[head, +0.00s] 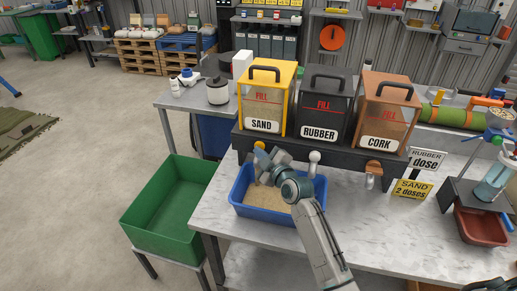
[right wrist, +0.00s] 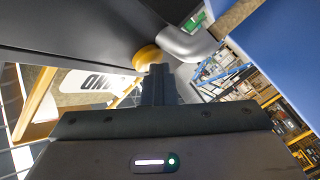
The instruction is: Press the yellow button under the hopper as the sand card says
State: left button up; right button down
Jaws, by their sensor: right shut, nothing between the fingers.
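The yellow hopper (head: 262,100) labelled SAND stands on a dark shelf on the table. Its yellow button (head: 259,146) is below it at the shelf front. My right gripper (head: 264,158) is shut and empty, with its tips right at the button. In the right wrist view the shut fingers (right wrist: 158,72) overlap the edge of the yellow button (right wrist: 147,55); I cannot tell whether they press it. The yellow sand card (head: 412,189) reads "SAND 2 doses". A blue tray (head: 286,215) below holds sand (head: 262,196). My left gripper is out of view.
A black RUBBER hopper (head: 321,105) with a white knob (head: 314,157) and a brown CORK hopper (head: 386,110) with an orange button (head: 374,166) stand to the right. A white card (head: 427,160) reads "RUBBER 1 dose". A green bin (head: 170,215) stands left of the table.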

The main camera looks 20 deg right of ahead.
jog(key=shift+s+a, duration=0.55)
jog(key=shift+s, duration=0.3)
jog(key=shift+f, duration=0.1)
jog(key=shift+s+a, duration=0.7)
jog(key=shift+s, duration=0.35)
jog(key=shift+s+a, duration=0.7)
jog(key=shift+s, duration=0.3)
